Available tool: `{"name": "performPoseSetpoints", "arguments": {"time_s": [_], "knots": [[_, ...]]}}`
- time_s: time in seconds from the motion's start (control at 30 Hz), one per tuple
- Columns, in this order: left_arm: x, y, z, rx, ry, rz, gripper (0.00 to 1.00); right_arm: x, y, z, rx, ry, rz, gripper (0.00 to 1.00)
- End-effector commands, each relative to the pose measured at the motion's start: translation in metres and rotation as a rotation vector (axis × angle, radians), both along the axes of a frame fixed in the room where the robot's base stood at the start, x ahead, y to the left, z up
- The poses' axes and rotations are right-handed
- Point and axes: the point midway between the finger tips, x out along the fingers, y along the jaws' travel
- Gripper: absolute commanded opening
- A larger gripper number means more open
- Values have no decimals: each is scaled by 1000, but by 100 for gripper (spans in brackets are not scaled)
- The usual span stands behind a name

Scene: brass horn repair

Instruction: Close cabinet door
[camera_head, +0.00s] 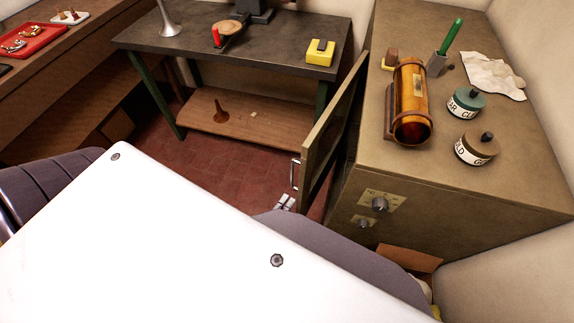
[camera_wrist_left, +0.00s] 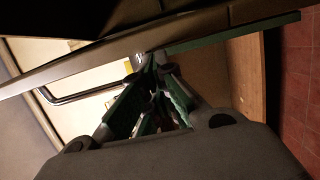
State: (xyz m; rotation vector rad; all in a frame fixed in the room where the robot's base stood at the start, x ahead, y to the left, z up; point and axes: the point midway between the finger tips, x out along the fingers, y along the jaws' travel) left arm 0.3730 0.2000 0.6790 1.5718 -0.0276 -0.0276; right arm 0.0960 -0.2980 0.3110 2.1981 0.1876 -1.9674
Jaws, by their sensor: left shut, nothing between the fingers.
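The cabinet (camera_head: 450,190) stands on the right with its door (camera_head: 335,115) swung open, edge toward me. A metal bar handle (camera_head: 295,174) is on the door's left face. My left gripper (camera_head: 285,203) shows only as a small grey part just below the handle, mostly hidden by my white body. In the left wrist view my left gripper (camera_wrist_left: 150,62) is shut and empty, its tips close to the door's edge beside the handle. I cannot tell whether they touch. My right gripper is not in view.
On the cabinet top stand an amber cylinder (camera_head: 411,105), two labelled jars (camera_head: 466,103) (camera_head: 477,149), a green-handled tool (camera_head: 450,38) and a cloth (camera_head: 494,75). A dark workbench (camera_head: 270,50) is behind the door. Red tile floor (camera_head: 230,165) is clear left of the door.

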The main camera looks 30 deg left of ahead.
Motion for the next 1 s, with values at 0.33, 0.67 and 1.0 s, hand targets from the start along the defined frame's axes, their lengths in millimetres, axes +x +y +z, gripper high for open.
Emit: {"name": "performPoseSetpoints", "arguments": {"time_s": [0.33, 0.67, 1.0], "knots": [[0, 0, 0, 1, 0, 0, 0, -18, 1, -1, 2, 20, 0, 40], [0, 0, 0, 1, 0, 0, 0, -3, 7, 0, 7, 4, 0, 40], [0, 0, 9, 1, 0, 0, 0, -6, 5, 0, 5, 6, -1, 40]]}}
